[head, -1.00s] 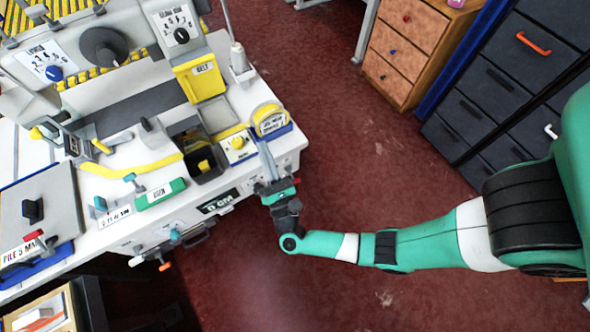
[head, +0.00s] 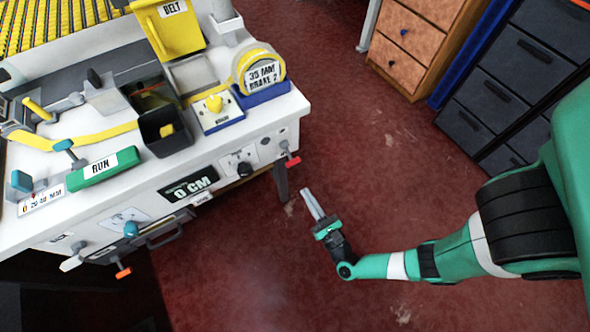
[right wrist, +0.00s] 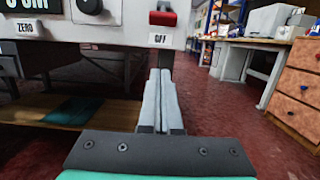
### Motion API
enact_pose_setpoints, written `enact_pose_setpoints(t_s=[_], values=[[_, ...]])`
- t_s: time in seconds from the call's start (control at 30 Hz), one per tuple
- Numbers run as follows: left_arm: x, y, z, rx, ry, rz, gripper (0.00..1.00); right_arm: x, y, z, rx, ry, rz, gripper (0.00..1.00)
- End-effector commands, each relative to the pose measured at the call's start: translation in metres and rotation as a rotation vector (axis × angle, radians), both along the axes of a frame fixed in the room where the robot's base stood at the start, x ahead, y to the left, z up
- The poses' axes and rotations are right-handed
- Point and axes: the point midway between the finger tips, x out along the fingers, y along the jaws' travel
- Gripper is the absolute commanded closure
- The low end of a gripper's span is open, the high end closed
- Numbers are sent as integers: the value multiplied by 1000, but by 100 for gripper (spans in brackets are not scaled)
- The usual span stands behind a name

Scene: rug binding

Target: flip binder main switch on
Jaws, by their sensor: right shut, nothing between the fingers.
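A red switch (head: 291,160) sticks out of the bench's front panel near its right corner. In the right wrist view the red switch (right wrist: 163,17) is at the top, with a white label reading OFF (right wrist: 158,39) just below it. My right gripper (head: 308,191) is shut and empty, in front of the bench and apart from the switch. In the right wrist view its fingertips (right wrist: 160,73) lie together, below the switch and label in the picture. My left gripper is not in view.
A black knob (head: 244,169) and the 0 CM display (head: 189,184) are on the same panel. A green RUN block (head: 104,167) and a tape-measure-like gauge (head: 260,72) sit on the bench top. Drawer cabinets (head: 415,40) stand at the back right. Red floor (head: 390,150) between is clear.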

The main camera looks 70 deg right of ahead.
Motion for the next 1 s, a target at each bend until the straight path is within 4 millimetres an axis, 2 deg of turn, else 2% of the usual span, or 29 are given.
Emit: enact_pose_setpoints(t_s=[0.17,0.37,0.77,0.9,1.0], values=[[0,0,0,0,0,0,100,2,-2,1,1,-2,-3,100],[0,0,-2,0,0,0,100,16,-14,4,1,-5,-8,100],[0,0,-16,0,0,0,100,78,-67,19,-2,-4,-6,100],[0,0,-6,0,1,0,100,67,-55,42,0,-2,3,100],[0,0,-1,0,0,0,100,63,-52,51,0,0,2,100]])
